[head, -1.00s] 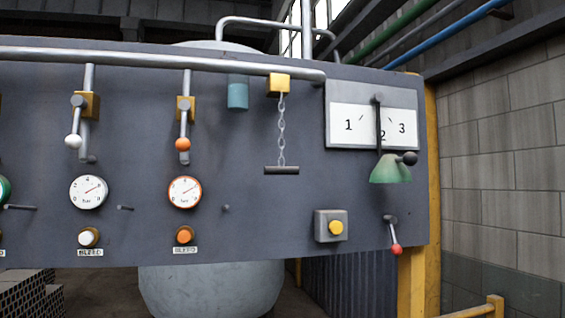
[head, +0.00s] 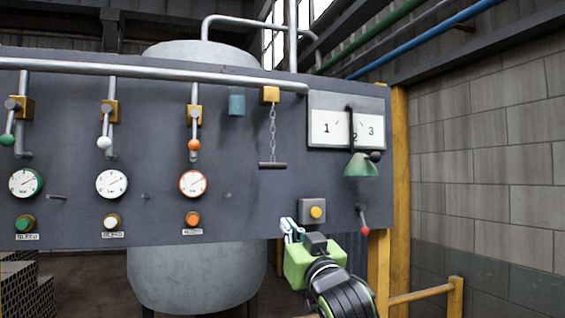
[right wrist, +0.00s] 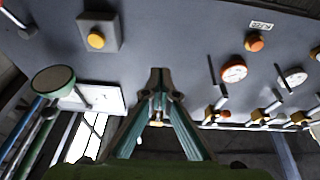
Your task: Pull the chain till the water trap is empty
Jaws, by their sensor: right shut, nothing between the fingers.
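The chain (head: 272,128) hangs straight down from a yellow block (head: 269,95) under the grey pipe. A dark horizontal bar handle (head: 273,165) is at its lower end. A blue-teal cylinder (head: 237,102), which looks like the water trap, sits left of the chain; its water level cannot be told. My right gripper (head: 287,226) is below the handle and apart from it, near the panel's lower edge. In the right wrist view its fingers (right wrist: 157,73) are shut and empty, pointing toward the panel. My left gripper is not in view.
A box with a yellow button (head: 316,212) is close to my right gripper. A red-knobbed lever (head: 363,222), a green lamp-like shade (head: 361,165) and a 1-2-3 dial (head: 327,128) are to the right. Gauges, including an orange-rimmed one (head: 193,183), and levers line the left.

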